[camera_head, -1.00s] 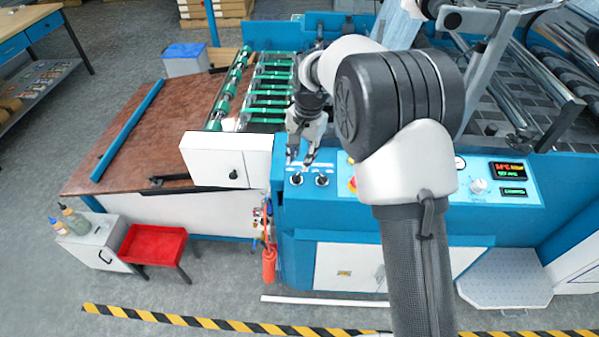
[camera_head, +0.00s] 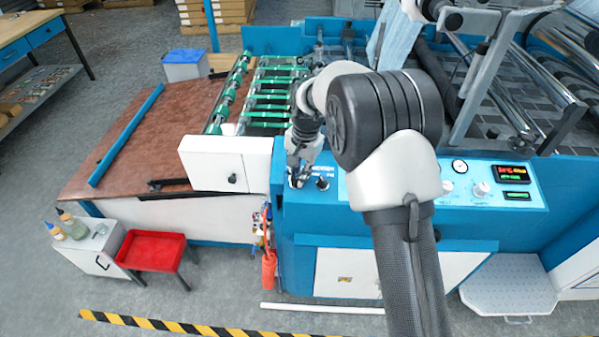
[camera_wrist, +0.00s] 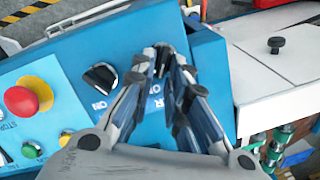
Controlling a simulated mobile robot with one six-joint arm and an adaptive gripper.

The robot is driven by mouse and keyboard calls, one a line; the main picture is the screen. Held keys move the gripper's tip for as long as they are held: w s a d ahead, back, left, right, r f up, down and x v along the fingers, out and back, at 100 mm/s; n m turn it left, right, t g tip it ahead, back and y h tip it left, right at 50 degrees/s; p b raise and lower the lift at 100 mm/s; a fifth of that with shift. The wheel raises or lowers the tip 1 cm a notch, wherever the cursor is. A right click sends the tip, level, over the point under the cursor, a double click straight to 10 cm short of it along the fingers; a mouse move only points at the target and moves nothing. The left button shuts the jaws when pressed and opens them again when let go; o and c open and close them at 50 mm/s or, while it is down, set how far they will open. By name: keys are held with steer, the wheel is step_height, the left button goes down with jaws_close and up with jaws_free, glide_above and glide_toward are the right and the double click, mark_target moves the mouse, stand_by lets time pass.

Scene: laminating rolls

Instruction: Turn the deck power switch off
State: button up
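Two black rotary switches sit side by side on the blue deck panel (camera_head: 335,207). The left switch (camera_wrist: 163,53) has my gripper at it. Its label is partly hidden; an "R" and "ON" show in the wrist view. My gripper (camera_head: 297,179) points down at the panel's left end. In the wrist view my gripper's fingertips (camera_wrist: 164,66) are on either side of this switch, close against it. The right switch (camera_head: 322,184) is uncovered. It also shows in the wrist view (camera_wrist: 100,77), with a white pointer line and an "ON" mark.
A red stop button (camera_wrist: 27,101), a green button (camera_wrist: 32,150) and a yellow button (camera_wrist: 66,138) lie beyond the right switch. A white box (camera_head: 228,163) with a black knob stands left of my gripper. Dials and red-green displays (camera_head: 512,173) are farther right.

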jaws_close()
steer(key=shift+a+r+n+p, duration=0.1)
steer(key=shift+a+n+p, duration=0.05)
steer(key=shift+n+p, duration=0.75)
steer(key=n+p, duration=0.2)
steer(key=n, duration=0.1)
steer(key=shift+w+a+h, duration=0.1)
steer(key=shift+a+h, duration=0.2)
steer(key=shift+h, duration=0.1)
steer(key=n, duration=0.1)
steer(key=n+p, duration=0.1)
steer(key=n, duration=0.1)
steer(key=shift+a+n+h+p, duration=0.25)
steer(key=shift+n+h+p, duration=0.1)
steer(key=shift+n+h, duration=0.05)
steer(key=shift+a+n+p, duration=0.2)
steer(key=shift+n+p, duration=0.2)
steer(key=shift+n, duration=1.1)
